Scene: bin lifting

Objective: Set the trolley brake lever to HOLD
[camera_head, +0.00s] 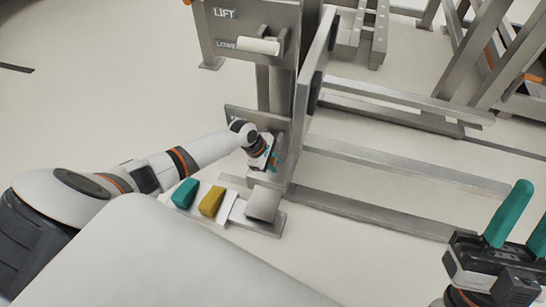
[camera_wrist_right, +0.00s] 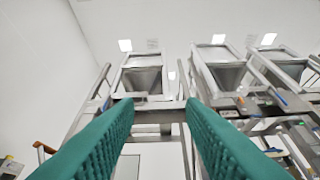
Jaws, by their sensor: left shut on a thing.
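My left gripper (camera_head: 274,160) is at the lower metal panel (camera_head: 240,113) at the foot of the lift post in the head view. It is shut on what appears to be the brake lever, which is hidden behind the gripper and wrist. The panel's lettering is mostly covered by my arm, so the lever's setting cannot be read. My right gripper (camera_head: 512,228) is at the right edge of the head view, away from the lift. Its two teal fingers stand apart with nothing between them in the right wrist view (camera_wrist_right: 160,125).
Below my left wrist are a teal block (camera_head: 185,193), a yellow block (camera_head: 212,201) and a grey block (camera_head: 263,203) on a floor plate. Metal rails (camera_head: 400,168) run to the right.

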